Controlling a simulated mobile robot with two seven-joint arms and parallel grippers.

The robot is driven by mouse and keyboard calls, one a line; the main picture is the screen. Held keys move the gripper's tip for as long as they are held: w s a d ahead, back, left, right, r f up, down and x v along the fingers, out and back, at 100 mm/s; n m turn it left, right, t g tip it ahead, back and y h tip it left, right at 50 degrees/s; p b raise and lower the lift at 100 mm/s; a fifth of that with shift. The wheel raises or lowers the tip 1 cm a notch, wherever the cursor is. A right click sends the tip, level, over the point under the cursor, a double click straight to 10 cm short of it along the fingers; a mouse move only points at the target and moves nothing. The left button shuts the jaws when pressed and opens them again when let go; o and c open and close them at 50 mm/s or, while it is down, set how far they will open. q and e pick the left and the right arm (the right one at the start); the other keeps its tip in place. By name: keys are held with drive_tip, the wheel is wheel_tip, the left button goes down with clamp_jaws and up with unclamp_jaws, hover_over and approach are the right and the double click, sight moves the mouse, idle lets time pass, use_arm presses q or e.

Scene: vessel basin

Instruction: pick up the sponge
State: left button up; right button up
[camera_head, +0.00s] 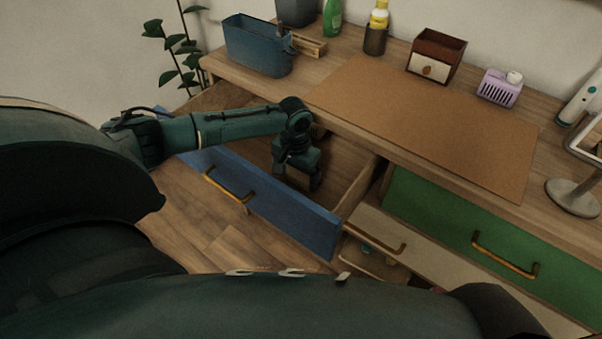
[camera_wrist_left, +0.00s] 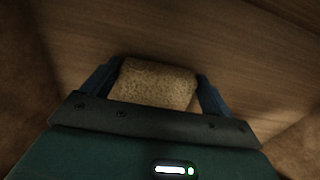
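The sponge (camera_wrist_left: 155,84) is a tan, speckled block in the left wrist view. It lies between the two fingers of my left gripper (camera_wrist_left: 158,82) and nearly fills the space between them. The fingers are apart, one on each side of it; whether they press on it I cannot tell. In the head view my left gripper (camera_head: 301,180) points down inside the open blue drawer (camera_head: 275,197), and the sponge is hidden there. My right gripper is not in view.
The drawer's blue front and wooden side walls surround the gripper. The desk edge is close behind it. On the desk stand a blue bin (camera_head: 258,47), a brown box (camera_head: 436,55), a purple basket (camera_head: 499,87) and a lamp base (camera_head: 573,198). The brown mat (camera_head: 430,125) is clear.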

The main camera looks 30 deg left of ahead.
sight(296, 175)
use_arm(q)
drive_tip(key=c, duration=0.3)
drive_tip(key=shift+c, duration=0.2)
wheel_tip(296, 175, up, 10)
drive_tip(key=p, duration=0.1)
idle(1.1)
